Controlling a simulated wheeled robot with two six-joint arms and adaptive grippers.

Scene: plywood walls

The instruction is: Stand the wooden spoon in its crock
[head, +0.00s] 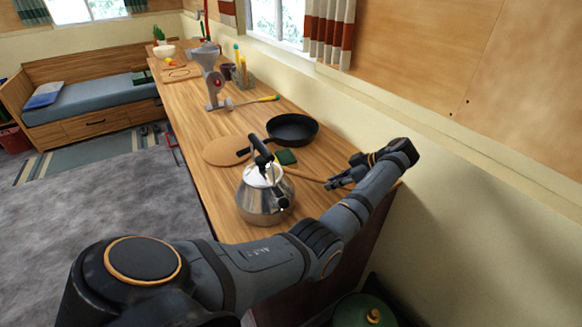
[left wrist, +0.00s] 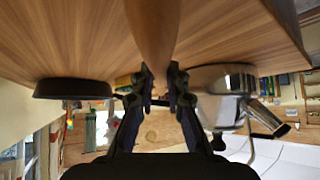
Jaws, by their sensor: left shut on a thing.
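My left gripper (head: 336,183) is shut on the wooden spoon (head: 305,175), low over the near end of the counter (head: 320,160). The spoon points left toward the kettle, and its far part is hidden behind it. In the left wrist view the spoon (left wrist: 155,30) runs up from between the two fingertips (left wrist: 160,88). No crock can be made out for certain; a small grey holder (head: 243,79) with yellow-handled tools stands by the wall, beside a dark cup (head: 227,71). My right gripper is not in view.
A steel kettle (head: 262,200) stands left of the gripper. A black pan (head: 293,128), green sponge (head: 286,157) and round board (head: 224,151) lie beyond it. The wall closes the right side.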

